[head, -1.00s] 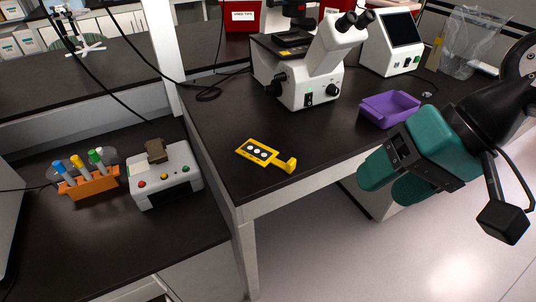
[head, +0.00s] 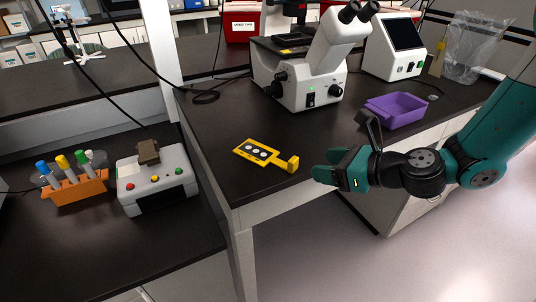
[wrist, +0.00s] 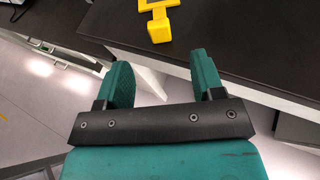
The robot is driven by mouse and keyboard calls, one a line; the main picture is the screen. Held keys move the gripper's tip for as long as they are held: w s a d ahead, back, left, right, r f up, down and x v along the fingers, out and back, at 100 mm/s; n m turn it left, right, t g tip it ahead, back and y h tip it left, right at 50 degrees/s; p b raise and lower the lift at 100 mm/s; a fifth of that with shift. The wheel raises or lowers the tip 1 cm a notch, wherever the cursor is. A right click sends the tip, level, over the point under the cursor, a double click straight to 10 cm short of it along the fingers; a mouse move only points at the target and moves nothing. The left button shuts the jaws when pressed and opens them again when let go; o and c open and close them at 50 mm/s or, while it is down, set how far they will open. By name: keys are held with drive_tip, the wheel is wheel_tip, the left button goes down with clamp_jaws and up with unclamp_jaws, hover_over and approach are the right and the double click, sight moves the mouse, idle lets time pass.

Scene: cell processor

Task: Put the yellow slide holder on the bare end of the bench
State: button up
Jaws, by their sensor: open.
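The yellow slide holder (head: 259,152) lies flat on the dark bench (head: 222,176), near its front edge. It has several white round spots on a dark strip and a raised yellow block at its right end. In the wrist view its handle block (wrist: 158,27) shows at the top, beyond the fingers. My gripper (head: 322,176) is open and empty, just right of the holder and off the bench's front edge. In the wrist view the two teal fingers (wrist: 160,80) stand apart, with the handle block ahead of the gap between them.
A white microscope (head: 310,80) stands behind the holder. A purple tray (head: 396,110) sits to the right near the front edge. On the lower left bench are a grey box with buttons (head: 155,180) and an orange tube rack (head: 80,190). The bench around the holder is clear.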

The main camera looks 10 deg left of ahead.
sight(297, 161)
drive_tip(key=p+x, duration=0.2)
drive_tip(key=x, duration=0.7)
drive_tip(key=shift+r, duration=0.1)
drive_tip(key=c, duration=1.1)
drive_tip(key=shift+r, duration=0.1)
